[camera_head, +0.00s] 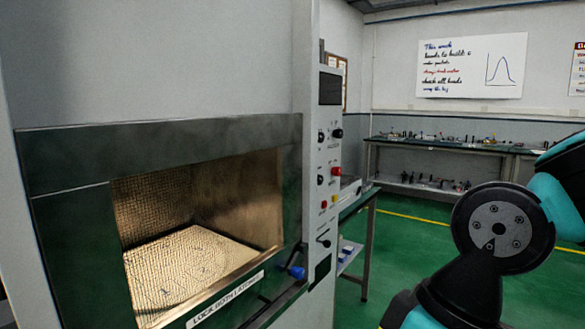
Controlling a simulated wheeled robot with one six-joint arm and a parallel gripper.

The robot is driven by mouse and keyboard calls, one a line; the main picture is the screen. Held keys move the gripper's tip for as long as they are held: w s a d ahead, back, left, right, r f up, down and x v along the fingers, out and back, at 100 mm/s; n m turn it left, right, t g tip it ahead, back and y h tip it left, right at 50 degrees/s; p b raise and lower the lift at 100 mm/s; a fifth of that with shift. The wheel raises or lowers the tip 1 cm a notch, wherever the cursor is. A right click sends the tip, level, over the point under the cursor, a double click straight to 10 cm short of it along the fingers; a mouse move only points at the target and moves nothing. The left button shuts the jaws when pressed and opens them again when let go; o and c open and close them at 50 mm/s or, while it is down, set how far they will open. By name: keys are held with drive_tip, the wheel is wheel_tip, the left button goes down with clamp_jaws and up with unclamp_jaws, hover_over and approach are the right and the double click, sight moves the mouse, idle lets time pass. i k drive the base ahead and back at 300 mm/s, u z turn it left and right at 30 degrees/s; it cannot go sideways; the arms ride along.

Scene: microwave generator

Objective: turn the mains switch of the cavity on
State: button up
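The microwave cavity (200,215) is at the left, with a dark frame and a lit, mesh-lined chamber. A narrow light control panel (330,222) stands at its right side, seen at a steep angle. It carries a dark display (330,89), a black knob (337,133), another dark knob (320,180), red buttons and a dark switch lever (323,242) low down. The labels are too small to read, so I cannot tell which control is the mains switch or its setting. My arm shows at the right, apart from the panel. My gripper is out of view.
A blue knob (297,272) sticks out at the cavity's lower right, beside a white label strip (228,299). A bench (357,205) stands just behind the panel. Workbenches (440,147) line the far wall. Green floor (405,240) lies open between panel and arm.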

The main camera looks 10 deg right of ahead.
sight(335, 171)
drive_tip(key=z, duration=0.4)
drive_tip(key=k, duration=0.55)
drive_tip(key=z, duration=1.15)
drive_tip(key=i, duration=1.3)
drive_tip(key=u, duration=1.05)
drive_tip(key=i, duration=0.8)
drive_tip(key=u, duration=0.8)
